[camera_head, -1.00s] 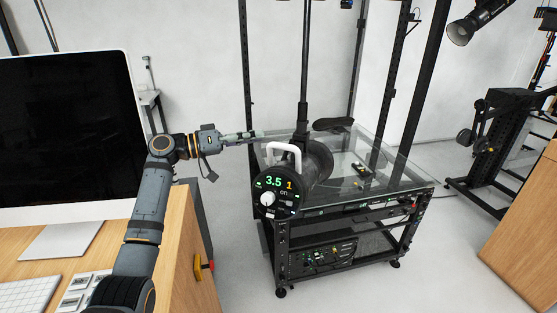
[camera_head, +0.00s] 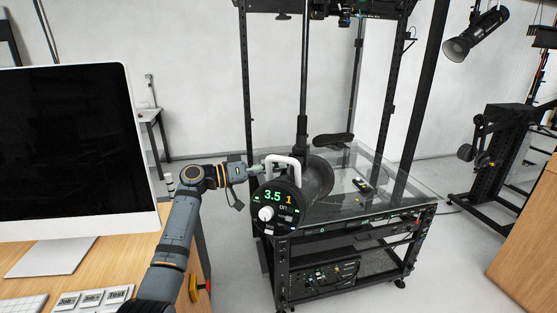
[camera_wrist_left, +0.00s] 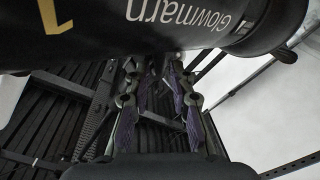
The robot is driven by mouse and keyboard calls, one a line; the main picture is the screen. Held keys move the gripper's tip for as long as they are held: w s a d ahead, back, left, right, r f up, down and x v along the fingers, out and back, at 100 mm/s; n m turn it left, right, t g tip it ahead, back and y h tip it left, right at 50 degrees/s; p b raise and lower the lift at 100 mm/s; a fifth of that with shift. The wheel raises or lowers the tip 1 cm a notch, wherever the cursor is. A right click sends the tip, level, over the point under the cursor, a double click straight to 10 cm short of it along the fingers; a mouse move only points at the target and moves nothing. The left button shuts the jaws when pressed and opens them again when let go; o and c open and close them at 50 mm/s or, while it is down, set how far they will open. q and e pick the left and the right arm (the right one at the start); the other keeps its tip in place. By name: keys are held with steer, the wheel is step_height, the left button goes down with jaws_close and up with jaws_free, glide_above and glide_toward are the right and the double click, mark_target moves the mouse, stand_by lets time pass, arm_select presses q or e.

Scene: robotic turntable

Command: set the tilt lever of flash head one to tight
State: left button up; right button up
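Flash head one (camera_head: 318,178) is a black cylinder on a dark pole, its round rear panel showing a green 3.5, a yellow 1 and a white knob. A white handle (camera_head: 297,160) arches over it. My left gripper (camera_head: 259,169) is at the head's left side, its tips close to the handle and partly lost against it. In the left wrist view the gripper (camera_wrist_left: 156,80) has its two purple-padded fingers apart with nothing seen between them. The flash body (camera_wrist_left: 150,25), with yellow 1 and Glowmarn lettering, fills the top. I cannot make out the tilt lever. My right gripper is out of view.
A glass-topped black rack (camera_head: 390,195) stands under and behind the flash head. A monitor (camera_head: 75,150) and wooden desk (camera_head: 130,262) are at left. Another black lamp (camera_head: 475,35) hangs at upper right. Clear floor lies right of the rack.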

arm_select(q)
steer(key=shift+w+d+r, duration=0.1)
steer(key=shift+w+d, duration=0.1)
steer(key=shift+d, duration=0.35)
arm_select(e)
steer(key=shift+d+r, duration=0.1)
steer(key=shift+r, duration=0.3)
arm_select(q)
jaws_close()
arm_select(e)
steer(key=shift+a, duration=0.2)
